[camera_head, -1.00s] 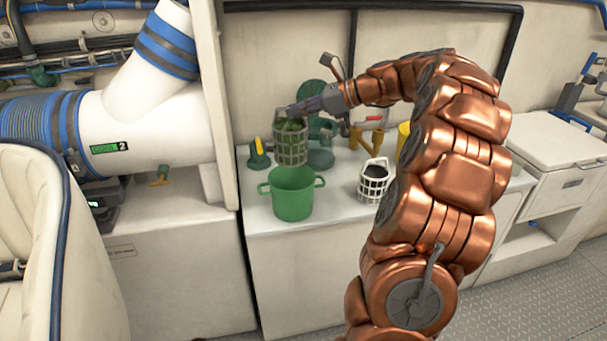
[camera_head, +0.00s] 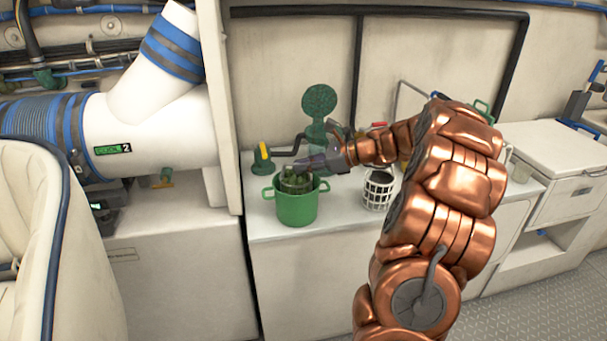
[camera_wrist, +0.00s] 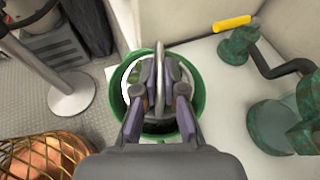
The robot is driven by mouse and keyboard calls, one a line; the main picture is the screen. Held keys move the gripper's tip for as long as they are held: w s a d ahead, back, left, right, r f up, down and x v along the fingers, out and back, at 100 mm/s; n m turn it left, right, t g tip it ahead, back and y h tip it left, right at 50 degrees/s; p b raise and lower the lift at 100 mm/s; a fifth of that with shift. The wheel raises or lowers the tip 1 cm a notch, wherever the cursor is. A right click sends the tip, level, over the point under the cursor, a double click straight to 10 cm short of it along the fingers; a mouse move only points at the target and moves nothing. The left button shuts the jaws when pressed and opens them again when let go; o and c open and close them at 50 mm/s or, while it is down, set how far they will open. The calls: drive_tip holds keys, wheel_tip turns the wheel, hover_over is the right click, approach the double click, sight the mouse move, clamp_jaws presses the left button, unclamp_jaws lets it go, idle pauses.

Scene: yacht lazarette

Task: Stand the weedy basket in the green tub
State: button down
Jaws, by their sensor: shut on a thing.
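The weedy basket (camera_head: 296,184), grey mesh with green weed inside, sits down in the green tub (camera_head: 296,210); only its top shows above the rim. It looks upright. Whether its base touches the tub's floor is hidden. My gripper (camera_head: 306,165) is just above the tub, shut on the basket's handle. In the wrist view, the fingers (camera_wrist: 162,95) close on the grey handle (camera_wrist: 168,65), and the tub's green rim (camera_wrist: 197,95) surrounds them. The fingers hide much of the basket there.
A white basket with dark contents (camera_head: 378,189) stands right of the tub. A green pump-like fitting (camera_head: 318,102) rises behind, and a green valve with a yellow handle (camera_head: 263,158) stands behind left. The white counter's front (camera_head: 345,222) is clear.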

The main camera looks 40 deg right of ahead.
drive_tip(key=shift+f, duration=1.2)
drive_tip(key=c, duration=1.3)
unclamp_jaws()
drive_tip(key=shift+o, duration=0.2)
drive_tip(key=v, duration=1.2)
drive_tip(key=shift+p, duration=0.4)
